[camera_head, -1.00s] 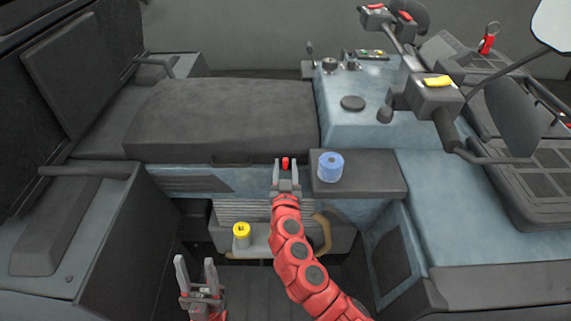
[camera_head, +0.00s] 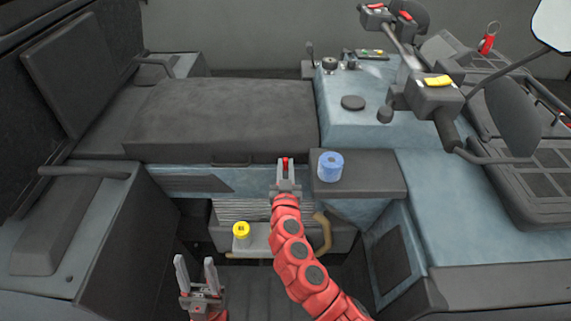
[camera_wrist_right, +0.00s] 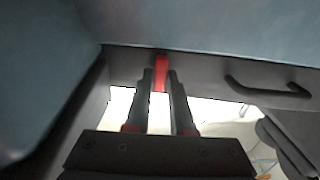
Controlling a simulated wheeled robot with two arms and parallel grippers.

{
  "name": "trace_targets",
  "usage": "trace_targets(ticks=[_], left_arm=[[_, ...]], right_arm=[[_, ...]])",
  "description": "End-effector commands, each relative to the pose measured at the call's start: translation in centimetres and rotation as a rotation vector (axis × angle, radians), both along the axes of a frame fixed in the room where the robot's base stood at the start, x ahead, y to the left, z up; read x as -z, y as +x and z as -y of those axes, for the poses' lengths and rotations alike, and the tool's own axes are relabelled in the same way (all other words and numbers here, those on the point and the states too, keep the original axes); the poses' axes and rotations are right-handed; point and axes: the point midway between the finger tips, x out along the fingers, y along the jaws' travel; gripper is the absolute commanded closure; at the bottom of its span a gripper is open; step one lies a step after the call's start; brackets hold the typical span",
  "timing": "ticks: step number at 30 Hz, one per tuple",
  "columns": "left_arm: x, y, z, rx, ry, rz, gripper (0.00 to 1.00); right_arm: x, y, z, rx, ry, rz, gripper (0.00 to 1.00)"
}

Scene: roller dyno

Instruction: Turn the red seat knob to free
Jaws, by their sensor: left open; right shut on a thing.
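The red seat knob (camera_head: 285,162) sits at the front edge below the dark seat pad, left of the small dark shelf. My right gripper (camera_head: 285,170) is at the knob, with its fingers shut on it. In the right wrist view, the red knob (camera_wrist_right: 160,72) stands upright between the two fingertips (camera_wrist_right: 160,78). The fingers cover part of the knob. My left gripper (camera_head: 196,276) is open and empty, low in the head view, away from the knob, with its fingers pointing up.
A blue roll (camera_head: 330,166) stands on the dark shelf (camera_head: 375,182) just right of my right gripper. A yellow roll (camera_head: 241,230) sits on a pale ledge below. A dark handle (camera_wrist_right: 268,88) shows right of the knob in the wrist view.

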Motion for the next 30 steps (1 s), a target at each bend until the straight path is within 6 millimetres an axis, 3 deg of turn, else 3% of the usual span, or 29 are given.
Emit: trace_targets(ticks=[20,26,30], left_arm=[[0.1,0.0,0.0,0.0,0.0,0.0,0.5],[1.6,0.0,0.0,0.0,0.0,0.0,0.5],[3.7,0.0,0.0,0.0,0.0,0.0,0.5]], right_arm=[[0.1,0.0,0.0,0.0,0.003,0.0,1.0],[0.4,0.0,0.1,0.002,0.045,0.001,1.0],[0.7,0.0,0.2,0.002,0.118,0.004,1.0]])
